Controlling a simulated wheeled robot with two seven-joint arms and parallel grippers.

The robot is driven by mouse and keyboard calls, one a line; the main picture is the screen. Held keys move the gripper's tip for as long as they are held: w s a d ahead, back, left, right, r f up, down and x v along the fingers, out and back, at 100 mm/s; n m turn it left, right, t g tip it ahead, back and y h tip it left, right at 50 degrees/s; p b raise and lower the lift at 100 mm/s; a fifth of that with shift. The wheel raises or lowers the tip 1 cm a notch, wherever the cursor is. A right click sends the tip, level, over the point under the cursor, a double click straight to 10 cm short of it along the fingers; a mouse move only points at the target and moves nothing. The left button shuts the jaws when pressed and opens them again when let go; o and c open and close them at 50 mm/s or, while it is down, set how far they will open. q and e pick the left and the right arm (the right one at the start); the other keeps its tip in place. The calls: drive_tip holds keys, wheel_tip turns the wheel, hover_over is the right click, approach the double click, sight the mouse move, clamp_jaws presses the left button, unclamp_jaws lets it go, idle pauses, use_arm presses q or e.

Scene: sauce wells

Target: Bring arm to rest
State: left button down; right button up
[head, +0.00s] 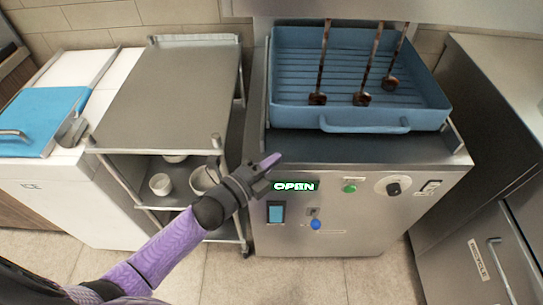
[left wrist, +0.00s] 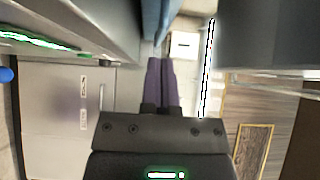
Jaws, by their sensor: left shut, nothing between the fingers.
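My left gripper (head: 267,163) reaches in from the lower left in the head view, in front of the steel machine (head: 370,225) and just above its lit OPEN sign. In the left wrist view its two purple fingers (left wrist: 160,85) lie together with nothing between them. My left arm (head: 165,250) is extended, with a purple forearm. My right gripper is in neither view.
A blue ribbed tray (head: 360,122) with several dark ladle-like tools sits on the machine. A steel cart (head: 165,100) with white bowls (head: 160,184) on its lower shelf stands left. A white cabinet with a blue lid (head: 42,115) is further left. Floor shows in front.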

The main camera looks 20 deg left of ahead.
use_arm(q)
drive_tip(key=s+a+f+n+g+y, duration=0.35)
drive_tip(key=s+f+n, duration=0.35)
drive_tip(key=f, duration=0.5)
drive_tip(key=s+a+f+n+g+y, duration=0.35)
drive_tip(key=s+f+n, duration=0.35)
drive_tip(key=f, duration=0.4)
drive_tip(key=s+f+n+g, duration=0.3)
drive_tip(key=s+f+g, duration=0.1)
drive_tip(key=s, duration=0.9)
drive_tip(key=s+d+f+n+g+y, duration=0.1)
drive_tip(key=s+f+n+g, duration=0.2)
drive_tip(key=s, duration=1)
drive_tip(key=shift+f+n+g, duration=0.4)
drive_tip(key=shift+f+g, duration=0.5)
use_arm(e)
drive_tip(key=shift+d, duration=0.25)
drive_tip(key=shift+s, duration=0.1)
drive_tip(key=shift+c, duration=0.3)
